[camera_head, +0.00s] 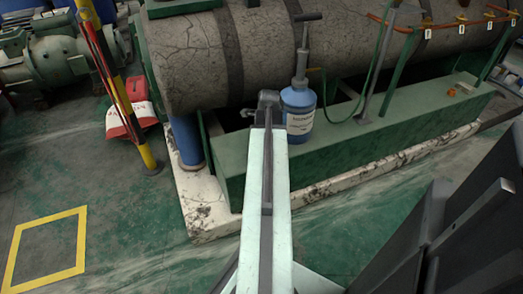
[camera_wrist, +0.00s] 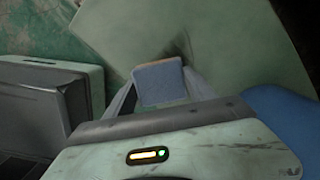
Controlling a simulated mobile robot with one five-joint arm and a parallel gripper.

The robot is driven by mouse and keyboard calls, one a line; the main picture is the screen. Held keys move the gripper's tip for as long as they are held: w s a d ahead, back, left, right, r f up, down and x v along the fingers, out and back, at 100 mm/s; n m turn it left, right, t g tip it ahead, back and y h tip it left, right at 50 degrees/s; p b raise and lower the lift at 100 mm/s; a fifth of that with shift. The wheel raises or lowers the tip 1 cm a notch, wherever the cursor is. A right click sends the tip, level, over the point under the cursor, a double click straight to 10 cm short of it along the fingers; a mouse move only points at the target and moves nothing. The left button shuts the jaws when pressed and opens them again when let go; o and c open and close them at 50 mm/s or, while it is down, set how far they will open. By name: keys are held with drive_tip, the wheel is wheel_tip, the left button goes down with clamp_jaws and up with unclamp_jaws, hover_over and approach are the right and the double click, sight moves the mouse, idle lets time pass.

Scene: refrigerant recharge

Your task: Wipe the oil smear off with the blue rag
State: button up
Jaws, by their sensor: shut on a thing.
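My gripper (camera_wrist: 160,92) is shut on the blue rag (camera_wrist: 158,82), which shows in the wrist view as a flat blue pad between the two fingers. Beyond the rag's upper edge, a dark smudge (camera_wrist: 179,46), apparently the oil smear, marks a pale green surface (camera_wrist: 225,40). The rag covers part of that surface, and I cannot tell whether it touches it. In the head view my arm reaches forward to the green base; the fingers, rag and smear are hidden there.
A blue bottle with a pump top (camera_head: 299,108) stands on the green base (camera_head: 350,150), close right of my arm's end. A large cracked cylinder (camera_head: 270,50) lies above. A grey-green box (camera_wrist: 50,100) is left of my gripper.

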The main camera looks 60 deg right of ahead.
drive_tip(key=shift+f, duration=0.35)
drive_tip(key=shift+w+d+r, duration=0.1)
drive_tip(key=shift+w+d, duration=0.55)
drive_tip(key=shift+w, duration=0.2)
drive_tip(key=shift+w+d+r, duration=0.1)
drive_tip(key=shift+w+d, duration=0.55)
drive_tip(key=shift+w, duration=0.15)
drive_tip(key=shift+w+d+f+b, duration=0.1)
drive_tip(key=shift+w+d+b, duration=0.05)
drive_tip(key=shift+w+d, duration=0.6)
drive_tip(key=shift+w+d+f+b, duration=0.15)
drive_tip(key=shift+w+d, duration=0.3)
drive_tip(key=shift+w, duration=0.5)
drive_tip(key=shift+r, duration=0.2)
drive_tip(key=shift+s+a+f, duration=0.1)
drive_tip(key=shift+s+a, duration=0.55)
drive_tip(key=shift+s, duration=0.2)
drive_tip(key=shift+s+a+f, duration=0.1)
drive_tip(key=shift+s+a, duration=0.55)
drive_tip(key=shift+s, duration=0.2)
drive_tip(key=shift+s+a+r, duration=0.1)
drive_tip(key=shift+s+a, duration=0.5)
drive_tip(key=shift+s, duration=0.25)
drive_tip(key=shift+s+a, duration=0.6)
drive_tip(key=shift+s, duration=0.25)
